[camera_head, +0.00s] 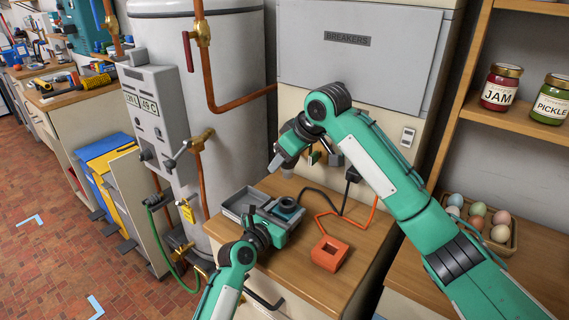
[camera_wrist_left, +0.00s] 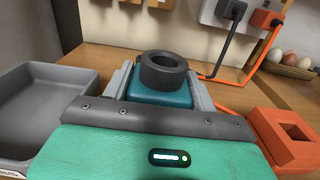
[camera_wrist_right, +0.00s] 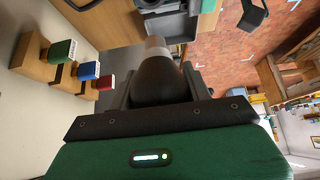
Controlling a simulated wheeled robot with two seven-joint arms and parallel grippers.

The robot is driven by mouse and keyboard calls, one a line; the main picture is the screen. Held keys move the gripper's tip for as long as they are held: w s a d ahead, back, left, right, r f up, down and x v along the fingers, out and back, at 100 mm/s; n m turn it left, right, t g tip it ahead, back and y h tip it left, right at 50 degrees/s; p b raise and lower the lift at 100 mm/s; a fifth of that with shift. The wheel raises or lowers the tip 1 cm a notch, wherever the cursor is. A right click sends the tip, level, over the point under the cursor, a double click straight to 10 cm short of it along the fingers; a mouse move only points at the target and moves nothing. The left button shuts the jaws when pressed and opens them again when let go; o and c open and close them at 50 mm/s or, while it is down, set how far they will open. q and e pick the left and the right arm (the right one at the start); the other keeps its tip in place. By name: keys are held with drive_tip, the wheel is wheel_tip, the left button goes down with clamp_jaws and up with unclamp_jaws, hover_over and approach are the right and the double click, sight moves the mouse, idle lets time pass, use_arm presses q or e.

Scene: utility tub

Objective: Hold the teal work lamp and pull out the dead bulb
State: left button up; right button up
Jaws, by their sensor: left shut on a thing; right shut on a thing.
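The teal work lamp (camera_wrist_left: 158,98) stands on the wooden bench top, with its dark round socket ring (camera_wrist_left: 164,70) facing up and looking empty. It also shows in the head view (camera_head: 287,209). My left gripper (camera_head: 283,222) is shut on the lamp's body, one finger on each side. My right gripper (camera_head: 279,163) is above the lamp and shut on the dead bulb. In the right wrist view the bulb (camera_wrist_right: 157,80) has dark, smoky glass and a pale base pointing away from the gripper. The bulb is clear of the socket.
A grey tray (camera_head: 236,207) lies left of the lamp. An orange block (camera_head: 329,252) with a square opening sits to its right. Black and orange cords run behind to wall plugs (camera_head: 352,174). The water heater (camera_head: 230,90) stands at the left; eggs (camera_head: 477,209) lie far right.

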use_arm(q)
drive_tip(key=o, duration=1.4)
drive_tip(key=shift+c, duration=0.2)
